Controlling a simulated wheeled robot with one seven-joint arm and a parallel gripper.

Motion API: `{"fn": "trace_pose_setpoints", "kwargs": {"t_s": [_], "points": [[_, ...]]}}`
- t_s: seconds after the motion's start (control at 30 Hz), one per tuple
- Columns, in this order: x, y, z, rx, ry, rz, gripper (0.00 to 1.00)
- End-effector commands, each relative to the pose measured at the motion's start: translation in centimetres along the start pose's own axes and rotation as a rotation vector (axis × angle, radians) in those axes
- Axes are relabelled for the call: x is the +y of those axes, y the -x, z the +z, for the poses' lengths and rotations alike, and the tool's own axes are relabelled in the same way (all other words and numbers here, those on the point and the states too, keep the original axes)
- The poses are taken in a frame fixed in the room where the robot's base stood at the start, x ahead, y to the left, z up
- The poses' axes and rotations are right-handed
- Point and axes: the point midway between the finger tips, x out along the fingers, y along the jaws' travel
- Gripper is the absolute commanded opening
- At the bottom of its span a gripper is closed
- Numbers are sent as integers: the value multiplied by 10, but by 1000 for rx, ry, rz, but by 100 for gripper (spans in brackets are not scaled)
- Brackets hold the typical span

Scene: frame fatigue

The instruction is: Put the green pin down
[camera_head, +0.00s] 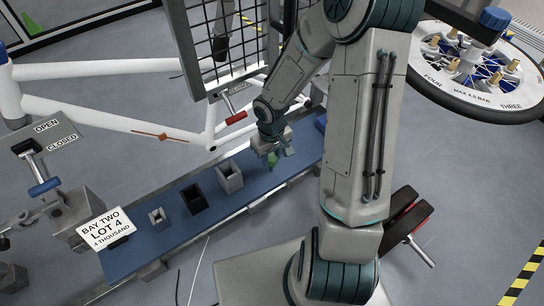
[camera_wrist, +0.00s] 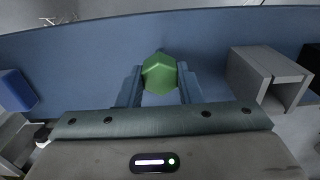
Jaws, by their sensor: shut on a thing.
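The green pin (camera_wrist: 160,74) sits between the two fingers of my gripper (camera_wrist: 158,90) in the wrist view; its faceted top faces the camera. Whether the pin's lower end touches the bench cannot be told. The pin's lower part is hidden.
A grey open box (camera_head: 230,178), a black open box (camera_head: 194,199) and a smaller grey box (camera_head: 158,217) stand in a row left of my gripper. A sign (camera_head: 106,228) stands at the bench's left end. A white frame (camera_head: 100,118) runs behind. A blue block (camera_wrist: 17,88) lies at the other side.

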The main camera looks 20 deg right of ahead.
Motion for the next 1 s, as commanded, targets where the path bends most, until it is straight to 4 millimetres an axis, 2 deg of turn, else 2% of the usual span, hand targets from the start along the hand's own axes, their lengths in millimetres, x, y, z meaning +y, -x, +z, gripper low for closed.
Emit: {"fn": "trace_pose_setpoints", "kwargs": {"t_s": [0.37, 0.4, 0.47, 0.83, 1.0], "points": [[0, -5, 0, 1, -1, 1, 5], [0, -4, 0, 1, -1, 1, 38], [0, -4, 0, 1, -1, 0, 54], [0, 2, 0, 1, -1, 0, 54], [1, 30, 0, 4, -4, 2, 54]]}}
